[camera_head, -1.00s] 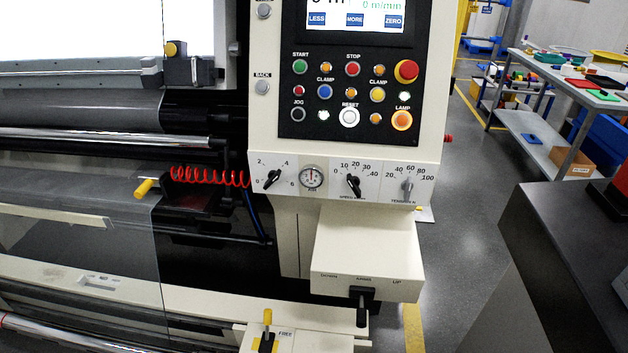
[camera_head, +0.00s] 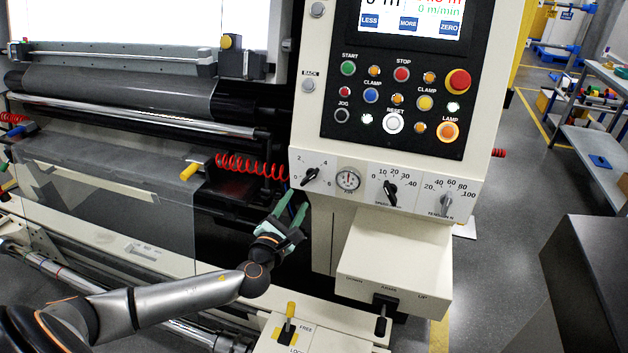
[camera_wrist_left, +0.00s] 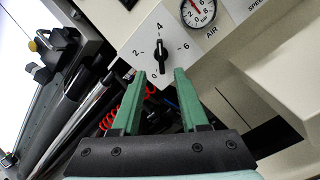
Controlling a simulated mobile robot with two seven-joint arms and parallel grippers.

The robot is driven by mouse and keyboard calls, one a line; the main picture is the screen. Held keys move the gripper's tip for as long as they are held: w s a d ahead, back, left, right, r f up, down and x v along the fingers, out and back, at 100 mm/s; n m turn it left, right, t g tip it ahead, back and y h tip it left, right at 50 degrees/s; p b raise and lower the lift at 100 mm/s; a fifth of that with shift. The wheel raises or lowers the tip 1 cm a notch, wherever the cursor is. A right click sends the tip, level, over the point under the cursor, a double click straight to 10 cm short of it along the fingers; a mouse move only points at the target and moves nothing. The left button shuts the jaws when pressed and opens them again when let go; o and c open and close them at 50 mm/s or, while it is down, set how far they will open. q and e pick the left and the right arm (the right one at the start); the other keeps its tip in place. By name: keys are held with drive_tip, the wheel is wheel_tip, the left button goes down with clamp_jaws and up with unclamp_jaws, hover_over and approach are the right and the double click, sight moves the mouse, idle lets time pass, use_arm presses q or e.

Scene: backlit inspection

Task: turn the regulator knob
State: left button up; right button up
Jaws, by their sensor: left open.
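The regulator knob (camera_head: 310,175) is a small black knob on a white dial plate marked up to 6, at the left end of the strip under the control panel. In the left wrist view the knob (camera_wrist_left: 161,56) stands straight ahead, its long grip lined up roughly between the 4 and the 0. My left gripper (camera_head: 295,201) is below and slightly left of the knob in the head view. Its green fingers (camera_wrist_left: 160,75) are open and empty, apart from the knob, which shows between and beyond the tips. My right gripper is not in view.
The round AIR gauge (camera_head: 348,180) is right of the knob, followed by the speed knob (camera_head: 390,191) and tension knob (camera_head: 446,203). A red coiled hose (camera_head: 250,166) hangs left of the knob. A cream box (camera_head: 394,258) with a lever juts out below.

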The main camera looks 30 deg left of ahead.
sight(310, 179)
use_arm(q)
drive_tip(key=x, duration=0.9)
drive_tip(key=shift+w, duration=0.4)
clamp_jaws()
